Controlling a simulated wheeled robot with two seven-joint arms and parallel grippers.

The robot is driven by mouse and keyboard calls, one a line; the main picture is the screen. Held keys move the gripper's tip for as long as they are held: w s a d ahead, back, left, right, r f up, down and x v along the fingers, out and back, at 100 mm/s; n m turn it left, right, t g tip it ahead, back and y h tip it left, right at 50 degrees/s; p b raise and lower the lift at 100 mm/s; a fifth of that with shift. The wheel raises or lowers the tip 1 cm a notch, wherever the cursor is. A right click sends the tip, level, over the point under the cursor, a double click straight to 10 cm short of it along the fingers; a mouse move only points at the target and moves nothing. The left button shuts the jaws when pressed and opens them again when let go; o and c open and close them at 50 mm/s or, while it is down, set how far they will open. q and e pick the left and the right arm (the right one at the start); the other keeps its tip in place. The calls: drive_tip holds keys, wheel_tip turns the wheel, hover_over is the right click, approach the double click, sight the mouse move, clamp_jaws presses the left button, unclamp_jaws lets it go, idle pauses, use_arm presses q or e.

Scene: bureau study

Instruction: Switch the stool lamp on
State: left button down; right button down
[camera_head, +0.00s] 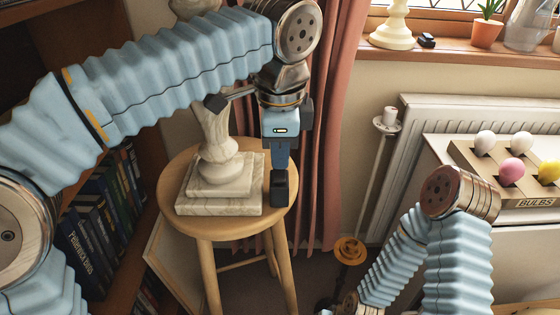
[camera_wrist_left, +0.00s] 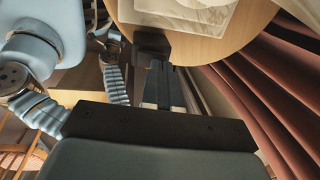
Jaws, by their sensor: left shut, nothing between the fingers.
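The stool lamp (camera_head: 218,165) has a pale marble body on a stepped square base and stands upright on the round wooden stool (camera_head: 190,222). Its upper part is out of frame or behind my left arm. My left gripper (camera_head: 280,188) points down at the right edge of the stool top, right of the lamp base and apart from it. It is shut and empty. In the left wrist view the dark fingertips (camera_wrist_left: 152,43) overlap the stool's rim, with the marble base (camera_wrist_left: 190,12) beyond. I see no switch on the lamp. My right gripper is not in view.
A bookcase with books (camera_head: 95,225) stands left. A pink curtain (camera_head: 335,120) hangs behind the stool. A radiator (camera_head: 430,108) and a bulb tray (camera_head: 540,202) are right. A cream lamp (camera_head: 393,28) and a small black object (camera_head: 427,40) are on the windowsill.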

use_arm(q)
drive_tip(key=shift+f, duration=0.45)
drive_tip(key=shift+w, duration=0.1)
drive_tip(key=shift+f, duration=0.25)
drive_tip(key=shift+s, duration=0.75)
wheel_tip(320, 180, up, 14)
drive_tip(key=s+p, duration=0.2)
drive_tip(key=p, duration=0.2)
drive_tip(key=shift+p, duration=0.35)
